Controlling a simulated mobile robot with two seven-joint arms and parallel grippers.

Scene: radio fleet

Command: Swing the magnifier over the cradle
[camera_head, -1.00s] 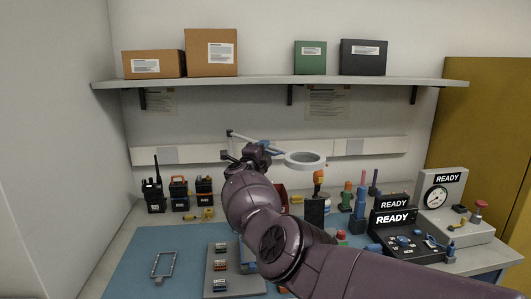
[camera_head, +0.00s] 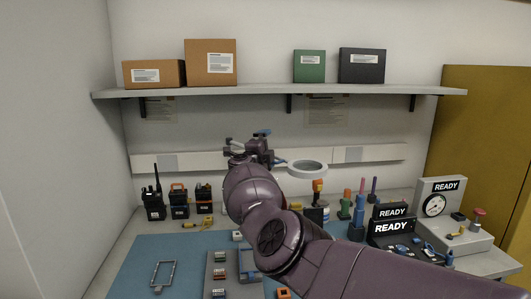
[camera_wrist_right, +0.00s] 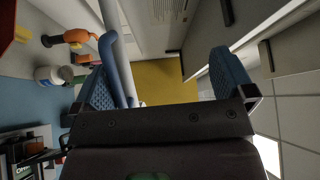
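The magnifier (camera_head: 307,168) is a pale ring on a jointed arm, hanging above the back of the bench. Its arm is mostly hidden behind my right gripper (camera_head: 250,146), which is just left of the ring. In the right wrist view, my right gripper (camera_wrist_right: 163,78) has its blue fingers wide apart. A blue and grey bar (camera_wrist_right: 117,68), seemingly the magnifier's arm, passes close beside the left finger; I cannot tell whether they touch. A thin grey rectangular frame (camera_head: 153,274), possibly the cradle, lies on the blue mat at the front left. My left gripper is not in view.
Several radios and packs (camera_head: 179,202) stand at the back left. Upright coloured tools (camera_head: 358,217) and READY displays (camera_head: 391,227) crowd the right. A grey tray (camera_head: 216,276) holds small parts. A shelf (camera_head: 280,91) with boxes overhangs the bench. My right arm covers the front middle.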

